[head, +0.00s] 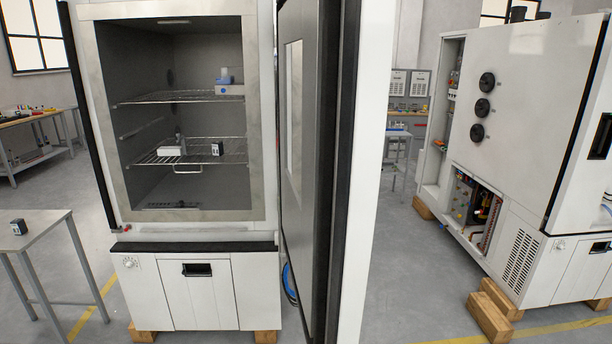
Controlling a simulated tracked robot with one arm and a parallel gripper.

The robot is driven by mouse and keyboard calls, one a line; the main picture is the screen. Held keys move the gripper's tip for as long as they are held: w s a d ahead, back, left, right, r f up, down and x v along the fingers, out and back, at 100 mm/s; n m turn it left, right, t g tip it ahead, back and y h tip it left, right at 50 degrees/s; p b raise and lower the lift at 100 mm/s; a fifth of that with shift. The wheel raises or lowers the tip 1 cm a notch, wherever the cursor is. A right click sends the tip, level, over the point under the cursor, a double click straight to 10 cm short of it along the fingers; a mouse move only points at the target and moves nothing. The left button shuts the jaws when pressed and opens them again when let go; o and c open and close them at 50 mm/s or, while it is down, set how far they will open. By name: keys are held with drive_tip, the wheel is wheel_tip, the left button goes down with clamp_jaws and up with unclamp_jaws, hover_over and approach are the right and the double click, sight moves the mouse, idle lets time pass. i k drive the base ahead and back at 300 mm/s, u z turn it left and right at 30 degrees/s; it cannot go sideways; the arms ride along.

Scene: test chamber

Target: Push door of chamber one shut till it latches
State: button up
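A white test chamber (125,246) stands at left centre with its grey interior exposed. Its door (372,180) is wide open, hinged on the right of the opening and swung out towards me, so I see it nearly edge-on. The door's inner face (294,150) carries a pale window panel, and a black seal runs along its edge. No number shows on the chamber, so I cannot tell from a label which one it is. The latch is not clearly visible. My gripper is not in view.
Inside are two wire shelves (190,158) with small items. A small metal table (40,236) with a dark block (18,227) stands at left. A second chamber (530,110), its side partly uncovered, stands at right on wooden blocks (490,318). Floor shows between the chambers.

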sight(335, 57)
drive_tip(key=u, duration=0.1)
drive_tip(key=i, duration=1)
drive_tip(key=z, duration=0.1)
drive_tip(key=k, duration=0.5)
drive_tip(key=u, duration=0.05)
